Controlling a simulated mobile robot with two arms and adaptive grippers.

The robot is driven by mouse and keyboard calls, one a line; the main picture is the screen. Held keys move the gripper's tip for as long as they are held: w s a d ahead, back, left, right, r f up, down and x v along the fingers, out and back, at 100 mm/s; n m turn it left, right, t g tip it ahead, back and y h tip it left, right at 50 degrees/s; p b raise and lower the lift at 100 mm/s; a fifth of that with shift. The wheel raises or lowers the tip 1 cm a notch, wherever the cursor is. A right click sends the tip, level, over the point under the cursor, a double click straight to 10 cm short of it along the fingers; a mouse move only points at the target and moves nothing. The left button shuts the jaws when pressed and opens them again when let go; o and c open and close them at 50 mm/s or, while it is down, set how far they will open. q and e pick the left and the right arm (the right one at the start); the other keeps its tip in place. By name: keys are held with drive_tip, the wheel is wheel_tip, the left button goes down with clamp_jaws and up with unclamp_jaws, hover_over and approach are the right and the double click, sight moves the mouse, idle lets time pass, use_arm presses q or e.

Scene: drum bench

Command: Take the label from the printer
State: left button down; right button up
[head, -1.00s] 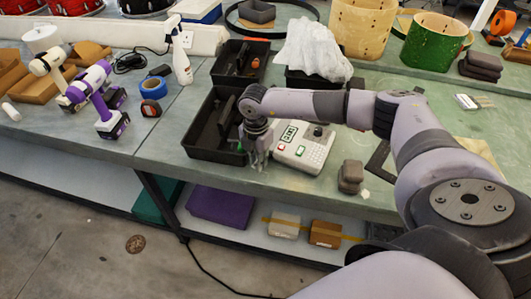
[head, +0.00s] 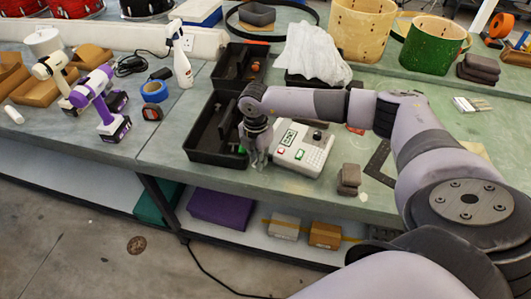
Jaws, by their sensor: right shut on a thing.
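The label printer (head: 306,153), a white and grey box with a keypad, a small screen and red and green buttons, sits on the green bench right of the black tray. My right gripper (head: 257,160) points down at the printer's left side, near the bench's front edge. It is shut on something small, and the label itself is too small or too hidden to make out. My left gripper is not in the view.
A black tray (head: 203,147) stands just left of my right gripper. Grey blocks (head: 348,179) lie right of the printer near the front edge. A white cloth (head: 313,52), a spray bottle (head: 180,62) and drum shells (head: 434,43) stand farther back. Power drills (head: 100,103) stand at left.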

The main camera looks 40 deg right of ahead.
drive_tip(key=shift+r+p, duration=1.5)
drive_tip(key=shift+r, duration=0.75)
